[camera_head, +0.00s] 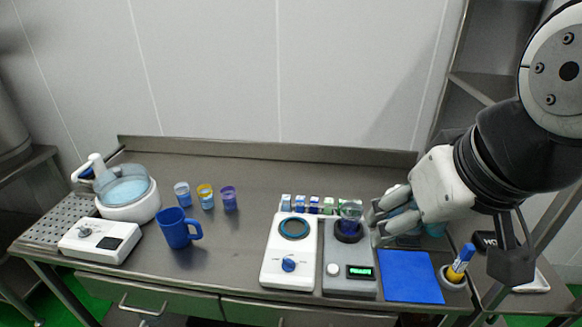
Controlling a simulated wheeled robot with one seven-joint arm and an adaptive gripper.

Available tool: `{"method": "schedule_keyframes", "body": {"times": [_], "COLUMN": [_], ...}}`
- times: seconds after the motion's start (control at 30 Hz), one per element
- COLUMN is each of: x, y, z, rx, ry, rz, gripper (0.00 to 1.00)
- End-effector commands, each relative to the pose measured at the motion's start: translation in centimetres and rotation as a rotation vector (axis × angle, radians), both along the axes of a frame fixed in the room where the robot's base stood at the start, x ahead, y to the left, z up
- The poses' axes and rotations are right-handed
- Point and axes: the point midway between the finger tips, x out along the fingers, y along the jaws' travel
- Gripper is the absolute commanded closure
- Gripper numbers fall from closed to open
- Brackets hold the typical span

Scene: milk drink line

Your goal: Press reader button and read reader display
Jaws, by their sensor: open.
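The reader appears to be the grey device (348,286) on the bench, right of a white device with a blue knob. It has a pale round button (333,269) on its front left and a small lit green display (361,272) beside it; the characters are too small to read. A clear cup (351,210) seems to sit at the dark round well (348,234) on top. My gripper (375,226) is open, just right of the well and above and behind the button. It is apart from the button. Whether a finger touches the cup, I cannot tell.
The white knob device (274,265) stands close on the left, a blue mat (412,276) on the right, then a marker (461,262) in a holder. Small colored vials (314,205) stand behind. Teal items are partly hidden by my gripper. A blue mug (174,229) is further left.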

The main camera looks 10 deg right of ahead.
Motion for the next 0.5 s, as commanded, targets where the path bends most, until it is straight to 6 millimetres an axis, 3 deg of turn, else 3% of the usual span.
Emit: {"method": "schedule_keyframes", "body": {"times": [0.17,0.43,0.5], "x": [0.07,0.06,0.06], "y": [0.0,0.0,0.0], "z": [-0.07,-0.05,-0.05], "rx": [0.0,0.0,0.0], "ry": [0.001,0.001,0.0], "rz": [0.0,0.0,0.0], "gripper": [0.42,1.0,1.0]}}
